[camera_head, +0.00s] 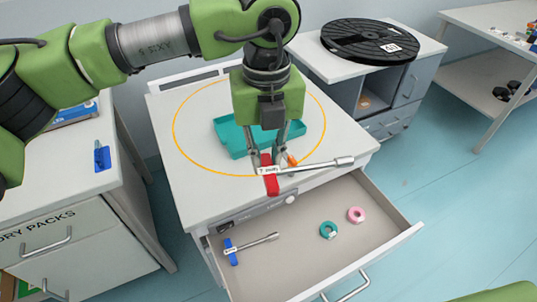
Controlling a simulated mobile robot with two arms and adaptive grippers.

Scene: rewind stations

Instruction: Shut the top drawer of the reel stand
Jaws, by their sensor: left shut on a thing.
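A white stand (188,198) with a yellow ring on its top is in the middle of the head view. Its top drawer (285,278) is pulled open toward me, with a metal handle (345,287) on its front. In the drawer lie a blue-handled tool (250,243), a teal ring (328,230) and a pink ring (356,215). My left gripper (272,160) points down near the stand's front edge and is shut on a red-handled tool (270,182) with a silver shaft. Whether this tool touches the top is unclear. My right gripper is out of view.
A teal tray (232,137) sits behind my gripper; a small orange thing (292,160) shows beside the fingers. A black reel (369,40) lies on a cabinet at the back right. A drawer cabinet (60,222) stands left. Floor (460,210) is clear at right.

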